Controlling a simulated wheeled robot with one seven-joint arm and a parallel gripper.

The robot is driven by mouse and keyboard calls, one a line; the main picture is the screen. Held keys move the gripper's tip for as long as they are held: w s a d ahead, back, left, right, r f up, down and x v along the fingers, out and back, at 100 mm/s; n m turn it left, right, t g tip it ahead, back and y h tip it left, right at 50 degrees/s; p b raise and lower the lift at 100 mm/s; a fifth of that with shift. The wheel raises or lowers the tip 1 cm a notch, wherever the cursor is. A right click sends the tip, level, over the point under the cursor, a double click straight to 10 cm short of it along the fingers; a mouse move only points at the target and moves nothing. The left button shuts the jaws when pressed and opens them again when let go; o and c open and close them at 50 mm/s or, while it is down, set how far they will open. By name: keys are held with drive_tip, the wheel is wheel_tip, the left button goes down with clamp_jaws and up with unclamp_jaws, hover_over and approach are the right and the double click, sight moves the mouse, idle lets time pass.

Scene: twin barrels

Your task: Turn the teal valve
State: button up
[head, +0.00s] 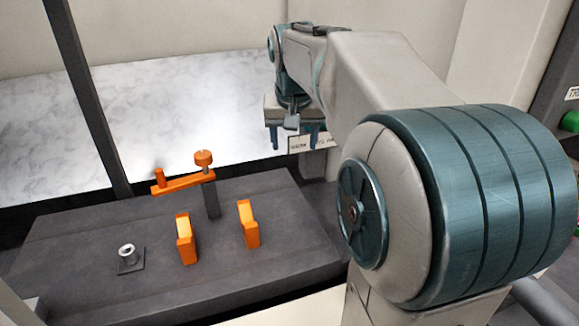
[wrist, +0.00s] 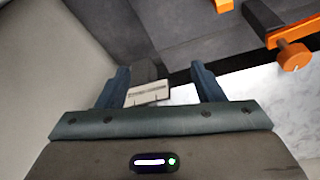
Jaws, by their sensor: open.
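I see no valve that is clearly teal in either view. My gripper (head: 295,138) is open and empty, held above and behind the right end of a dark bench. The large teal cylinder in the head view is a joint of my own arm and hides much of the right side.
The dark bench (head: 100,225) carries an orange crank (head: 183,182) on a post, two orange upright blocks (head: 186,240) (head: 249,224) and a small metal fitting (head: 129,255). A green knob (head: 570,122) shows at the right edge. A dark post (head: 90,100) stands at left.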

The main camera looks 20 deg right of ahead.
drive_tip(key=shift+n, duration=0.4)
drive_tip(key=shift+s+a+f+b, duration=0.2)
drive_tip(key=shift+s+a+f, duration=0.45)
drive_tip(key=shift+s+f, duration=0.25)
drive_tip(key=shift+s+a+f+b, duration=0.15)
drive_tip(key=shift+s+a+f, duration=0.45)
drive_tip(key=shift+s+f, duration=0.2)
drive_tip(key=s+a+f+n, duration=0.1)
drive_tip(key=s+a+f, duration=0.2)
drive_tip(key=s+f, duration=0.3)
drive_tip(key=s+a+f+n+y, duration=0.1)
drive_tip(key=s+a+f, duration=0.3)
drive_tip(key=s, duration=0.5)
wheel_tip(320, 180, down, 2)
drive_tip(key=shift+s+f+n, duration=0.2)
drive_tip(key=shift+s+n, duration=0.05)
drive_tip(key=shift+n, duration=0.45)
drive_tip(key=shift+s+f, duration=0.1)
drive_tip(key=shift+f, duration=0.1)
drive_tip(key=shift+c, duration=0.3)
